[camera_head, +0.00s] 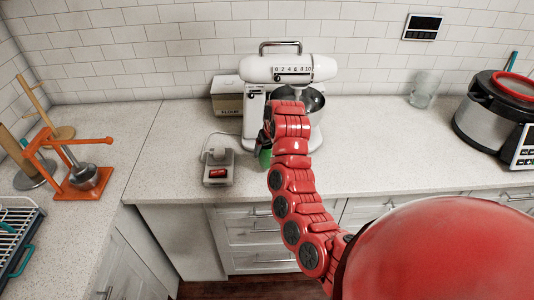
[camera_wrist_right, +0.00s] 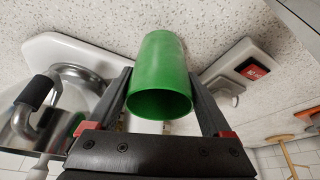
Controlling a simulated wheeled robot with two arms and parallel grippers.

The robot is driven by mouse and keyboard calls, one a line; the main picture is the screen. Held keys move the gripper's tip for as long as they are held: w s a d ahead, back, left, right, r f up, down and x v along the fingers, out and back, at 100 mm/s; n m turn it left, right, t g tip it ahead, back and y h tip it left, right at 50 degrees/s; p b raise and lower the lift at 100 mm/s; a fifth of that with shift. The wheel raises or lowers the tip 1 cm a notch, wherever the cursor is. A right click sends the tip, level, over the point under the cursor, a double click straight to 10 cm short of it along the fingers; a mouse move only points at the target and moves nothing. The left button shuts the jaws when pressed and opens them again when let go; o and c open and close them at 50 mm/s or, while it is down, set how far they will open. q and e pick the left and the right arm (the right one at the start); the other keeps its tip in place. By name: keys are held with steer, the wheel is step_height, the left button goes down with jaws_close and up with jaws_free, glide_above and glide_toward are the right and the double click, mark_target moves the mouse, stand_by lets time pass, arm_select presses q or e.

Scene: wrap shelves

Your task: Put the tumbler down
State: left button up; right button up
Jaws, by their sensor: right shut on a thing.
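The green tumbler (camera_wrist_right: 163,75) is between the two fingers of my right gripper (camera_wrist_right: 165,95) in the right wrist view, its open rim towards that camera. My right gripper is shut on it. In the head view only a strip of the tumbler (camera_head: 264,157) shows beside my red arm, and the right gripper (camera_head: 266,140) is mostly hidden behind that arm. The tumbler is over the counter (camera_head: 370,165), in front of the mixer. I cannot tell whether its base touches the counter. My left gripper is not in view.
The white stand mixer (camera_head: 290,68) with its metal bowl stands behind. A small grey device with a red display (camera_head: 218,167) is close on the left. A clear glass (camera_head: 424,90) and a cooker (camera_head: 492,110) are on the right. The counter between mixer and cooker has free room.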

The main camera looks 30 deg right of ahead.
steer(key=shift+w+d, duration=0.25)
steer(key=shift+w, duration=0.25)
steer(key=shift+w+p, duration=0.1)
steer(key=shift+p, duration=0.25)
step_height(320, 180, down, 4)
steer(key=shift+r+p, duration=0.25)
steer(key=shift+p, duration=0.9)
steer(key=shift+f, duration=0.1)
steer(key=shift+f+b, duration=0.2)
steer(key=shift+b, duration=0.1)
steer(key=o, duration=1.1)
steer(key=shift+r, duration=0.1)
